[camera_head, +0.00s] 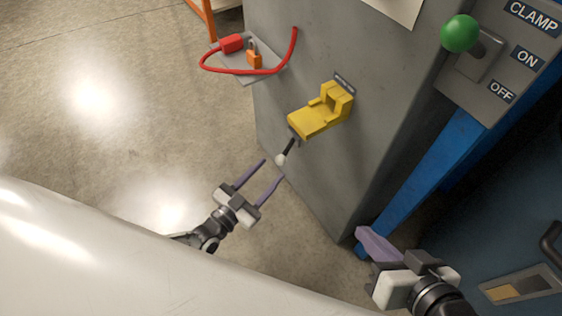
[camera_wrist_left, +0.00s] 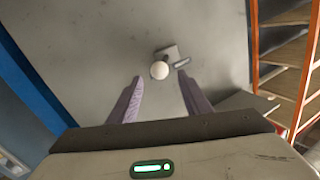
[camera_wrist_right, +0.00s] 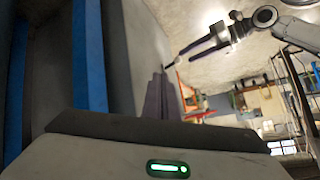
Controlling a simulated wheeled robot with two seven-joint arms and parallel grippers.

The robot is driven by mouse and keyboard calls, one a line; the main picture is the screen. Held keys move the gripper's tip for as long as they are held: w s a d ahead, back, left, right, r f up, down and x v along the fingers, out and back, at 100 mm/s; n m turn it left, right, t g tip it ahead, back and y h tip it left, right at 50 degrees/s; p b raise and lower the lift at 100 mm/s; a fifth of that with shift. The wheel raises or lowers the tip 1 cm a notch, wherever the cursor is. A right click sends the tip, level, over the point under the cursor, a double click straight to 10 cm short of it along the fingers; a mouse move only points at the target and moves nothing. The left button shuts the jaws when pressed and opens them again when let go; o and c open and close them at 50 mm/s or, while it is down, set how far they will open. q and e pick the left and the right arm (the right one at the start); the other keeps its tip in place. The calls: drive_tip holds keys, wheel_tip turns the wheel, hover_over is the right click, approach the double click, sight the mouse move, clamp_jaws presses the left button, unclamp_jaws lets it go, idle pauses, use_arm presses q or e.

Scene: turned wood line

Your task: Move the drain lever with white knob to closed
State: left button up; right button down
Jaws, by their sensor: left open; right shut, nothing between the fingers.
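The drain lever is a short dark rod with a white knob (camera_head: 281,159), on the grey cabinet face below a yellow bracket. In the head view the rod slants down and left from its mount to the knob. My left gripper (camera_head: 272,170) is open, with its fingertips close to the knob. In the left wrist view the white knob (camera_wrist_left: 160,70) lies ahead, roughly between the open fingers; whether they reach around it is unclear. A small plate and label show behind it. My right gripper (camera_head: 362,236) is shut and empty, low beside the blue post. Its closed fingers (camera_wrist_right: 157,98) show in the right wrist view.
A yellow bracket (camera_head: 318,116) juts from the cabinet (camera_head: 300,45) above the lever. A shelf (camera_head: 249,72) with padlocks and a red cable sticks out at its left. A green-knobbed clamp switch (camera_head: 460,34) is at upper right. The floor left is clear.

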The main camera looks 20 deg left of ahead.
sight(281, 160)
use_arm(q)
drive_tip(key=b+x, duration=0.1)
drive_tip(key=x, duration=0.5)
drive_tip(key=shift+w+d+b, duration=0.1)
drive_tip(key=shift+w+b, duration=0.05)
drive_tip(key=shift+b, duration=0.2)
use_arm(e)
drive_tip(key=shift+w+a+r+t+y, duration=0.15)
drive_tip(key=shift+a+r+y, duration=0.15)
drive_tip(key=shift+r, duration=0.15)
drive_tip(key=shift+s+a+r+t+y, duration=0.1)
drive_tip(key=shift+a+r+t+y, duration=0.05)
drive_tip(key=shift+a+r+y, duration=0.2)
use_arm(q)
drive_tip(key=shift+c, duration=0.4)
use_arm(e)
drive_tip(key=shift+d, duration=0.1)
use_arm(q)
clamp_jaws()
use_arm(e)
drive_tip(key=shift+r, duration=0.1)
